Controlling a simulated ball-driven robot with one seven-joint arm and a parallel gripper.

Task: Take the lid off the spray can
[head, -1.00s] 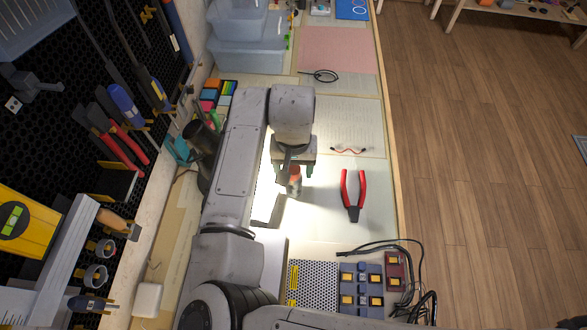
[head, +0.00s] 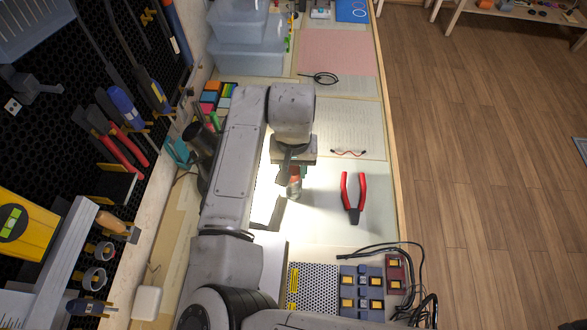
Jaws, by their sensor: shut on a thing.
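My gripper (head: 293,176) is over the lit middle of the workbench, pointing down. It is shut on the red top of the spray can (head: 294,187), which shows just below the fingers. My wrist hides part of the can from above. I cannot tell where the lid ends and the can body begins, or whether the two are apart.
Red-handled pliers (head: 353,197) lie just right of my gripper. A dark board with yellow-topped parts (head: 361,289) and black cables (head: 428,300) are at the near end. Blue bins (head: 238,50) stand at the far end. The tool-hung pegboard (head: 40,140) rises on the left.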

